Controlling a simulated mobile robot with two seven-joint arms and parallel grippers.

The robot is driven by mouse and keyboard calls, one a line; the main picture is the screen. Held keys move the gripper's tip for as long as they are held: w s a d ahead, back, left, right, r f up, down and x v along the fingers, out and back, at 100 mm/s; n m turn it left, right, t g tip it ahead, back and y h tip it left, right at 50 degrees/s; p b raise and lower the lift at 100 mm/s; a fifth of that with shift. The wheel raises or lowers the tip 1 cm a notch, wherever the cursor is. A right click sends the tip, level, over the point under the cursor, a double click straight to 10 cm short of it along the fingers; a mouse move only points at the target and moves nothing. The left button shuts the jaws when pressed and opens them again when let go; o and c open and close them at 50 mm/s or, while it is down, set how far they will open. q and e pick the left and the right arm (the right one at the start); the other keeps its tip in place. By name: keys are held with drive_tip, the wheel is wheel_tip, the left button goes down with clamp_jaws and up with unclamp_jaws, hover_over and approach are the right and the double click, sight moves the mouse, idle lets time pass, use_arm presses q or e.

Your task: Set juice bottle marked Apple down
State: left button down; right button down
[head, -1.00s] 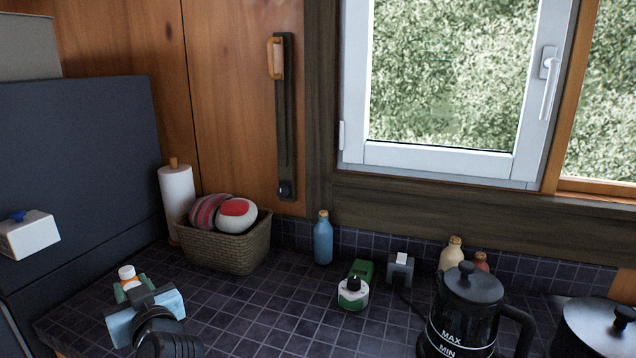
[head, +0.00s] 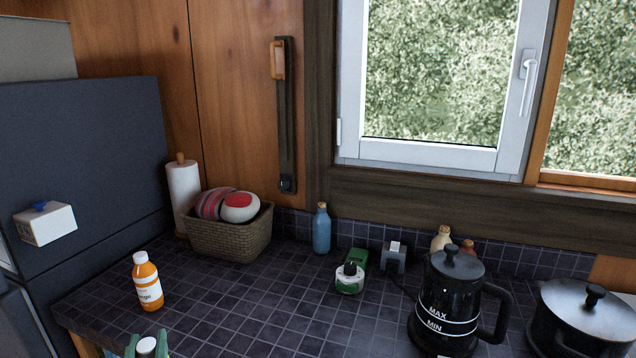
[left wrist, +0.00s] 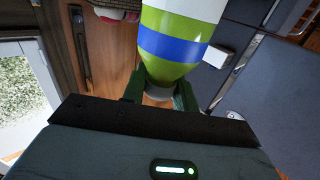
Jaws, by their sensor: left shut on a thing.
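My left gripper (head: 147,347) is at the bottom left edge of the head view, its green fingers either side of a white cap. In the left wrist view its fingers (left wrist: 159,92) are shut around the narrow cap end of a yellow-green bottle (left wrist: 175,22) with a blue band and a white area. I take this as the Apple juice bottle; no word on it is readable. Its lower part is cut off in both views, so I cannot tell whether it touches anything. My right gripper is not in view.
An orange bottle (head: 148,285), its label ending in "ngo", stands upright on the dark tiled counter (head: 235,305). A basket (head: 229,238), blue bottle (head: 321,232), green-and-white device (head: 350,280), black kettle (head: 450,285) and pot (head: 588,315) also stand there. The counter's left middle is clear.

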use_arm(q)
drive_tip(key=s+d+f+m+t+h, duration=0.1)
drive_tip(key=s+d+f+m+h, duration=0.3)
drive_tip(key=s, duration=0.4)
drive_tip(key=shift+s+d+f+h, duration=0.4)
drive_tip(key=shift+d+f+h, duration=0.5)
drive_tip(key=shift+d+h, duration=0.25)
drive_tip(key=shift+w+a, duration=0.1)
drive_tip(key=shift+a, duration=0.05)
